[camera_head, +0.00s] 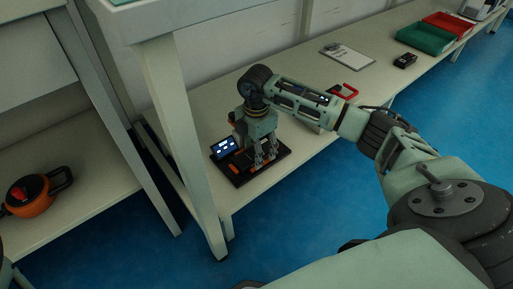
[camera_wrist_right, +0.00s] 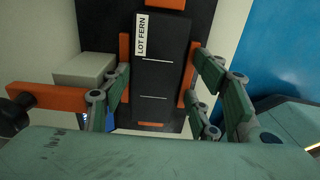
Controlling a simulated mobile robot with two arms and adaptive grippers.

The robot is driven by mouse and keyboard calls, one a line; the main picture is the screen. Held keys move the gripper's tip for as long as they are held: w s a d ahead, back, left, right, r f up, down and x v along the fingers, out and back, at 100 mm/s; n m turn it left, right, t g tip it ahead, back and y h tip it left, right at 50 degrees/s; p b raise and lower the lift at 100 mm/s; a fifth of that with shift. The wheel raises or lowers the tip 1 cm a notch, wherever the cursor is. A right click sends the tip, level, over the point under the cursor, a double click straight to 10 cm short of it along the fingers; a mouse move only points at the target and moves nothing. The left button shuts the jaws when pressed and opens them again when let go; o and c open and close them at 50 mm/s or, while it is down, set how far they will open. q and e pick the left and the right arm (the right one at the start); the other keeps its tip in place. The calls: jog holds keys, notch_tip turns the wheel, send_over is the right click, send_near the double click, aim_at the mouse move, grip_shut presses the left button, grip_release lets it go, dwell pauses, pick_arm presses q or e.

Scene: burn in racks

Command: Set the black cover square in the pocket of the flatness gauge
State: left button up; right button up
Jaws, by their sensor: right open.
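The flatness gauge (camera_head: 238,176) is a black base with orange parts and a lit screen (camera_head: 224,147), standing on the bench. In the right wrist view the black cover (camera_wrist_right: 160,75), a dark rectangle with a "LOT FERN" label, lies between the gauge's orange side pieces (camera_wrist_right: 189,71). It looks roughly in line with them; I cannot tell whether it is fully down in the pocket. My right gripper (camera_head: 263,164) points down over the gauge. Its fingers (camera_wrist_right: 168,95) are open, one on each side of the cover, with gaps visible. My left gripper is out of view.
A bench post (camera_head: 178,130) stands left of the gauge. Along the bench to the right are a clipboard (camera_head: 348,55), a green bin (camera_head: 425,38), a red bin (camera_head: 447,24) and a small black device (camera_head: 405,61). An orange round object (camera_head: 30,194) is on the left shelf.

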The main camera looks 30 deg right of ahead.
jog(key=shift+w, duration=0.1)
jog(key=shift+w+r, duration=0.1)
jog(key=shift+r, duration=0.1)
notch_tip(320, 180, up, 12)
jog(key=shift+f, duration=0.15)
jog(key=shift+s, duration=0.2)
